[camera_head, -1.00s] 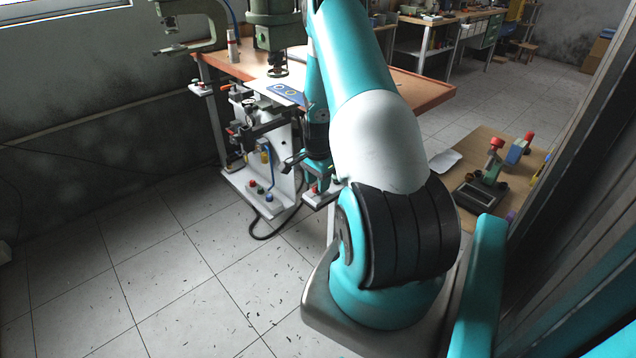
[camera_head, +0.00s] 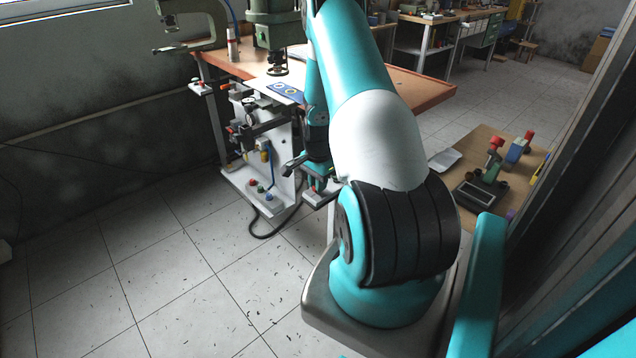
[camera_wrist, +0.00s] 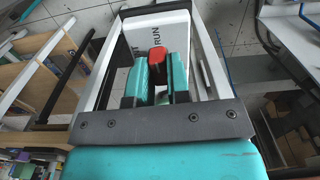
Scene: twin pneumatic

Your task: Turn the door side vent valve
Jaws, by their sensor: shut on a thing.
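My gripper (camera_wrist: 158,78) shows in the wrist view with its two teal fingers shut on a red valve handle (camera_wrist: 157,57). The handle stands over a white plate (camera_wrist: 172,30) marked "RUN"; another marking on the plate is mostly hidden by a finger. In the head view my gripper (camera_head: 317,183) is low beside the orange-topped bench, over a small white shelf (camera_head: 312,199). My arm partly covers it, and the held handle cannot be made out there.
A white pneumatic panel (camera_head: 283,150) with a base bearing coloured knobs (camera_head: 262,190) stands to the left of my gripper. The orange bench top (camera_head: 425,92) is above. A low wooden table (camera_head: 470,215) with devices is at right. The tiled floor at left is clear.

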